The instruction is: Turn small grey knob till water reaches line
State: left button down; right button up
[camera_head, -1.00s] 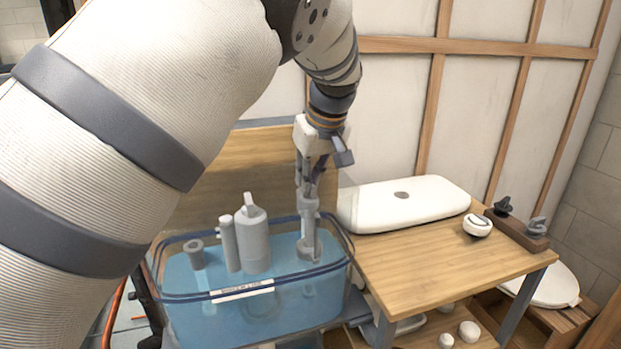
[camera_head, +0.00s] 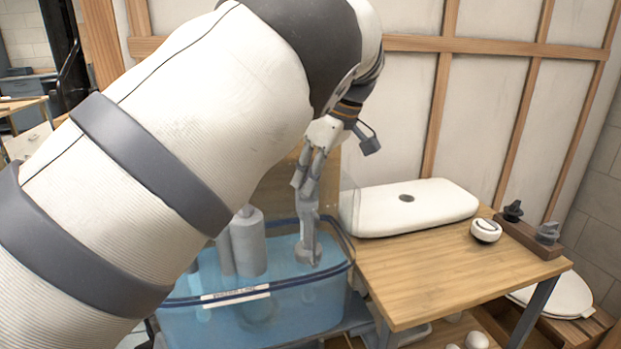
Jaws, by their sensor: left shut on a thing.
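A clear tank (camera_head: 345,262) with a dark blue rim holds blue water (camera_head: 190,318). A white water-line label (camera_head: 235,296) is on its front wall. I cannot tell exactly how the water level compares with the line. A slim grey valve (camera_head: 307,240) stands at the tank's right side. My left gripper (camera_head: 307,190) points down over it, shut on the small grey knob at its top; the fingers hide most of the knob. A thick grey cylinder (camera_head: 248,243) stands left of it, partly behind my arm. My right gripper is not in view.
A wooden table (camera_head: 440,285) adjoins the tank on the right. On it are a white lid (camera_head: 425,205), a round white button (camera_head: 486,230), and a brown block (camera_head: 525,238) with a dark knob (camera_head: 513,210) and a grey knob (camera_head: 547,232). The table's front is clear.

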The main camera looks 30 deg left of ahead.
pick_arm(q)
jog(key=shift+s+f, duration=0.1)
jog(key=shift+f, duration=0.2)
jog(key=c, duration=1.7)
grip_release()
jog(key=shift+o, duration=0.2)
jog(key=v, duration=1.2)
jog(key=shift+a+r, duration=0.1)
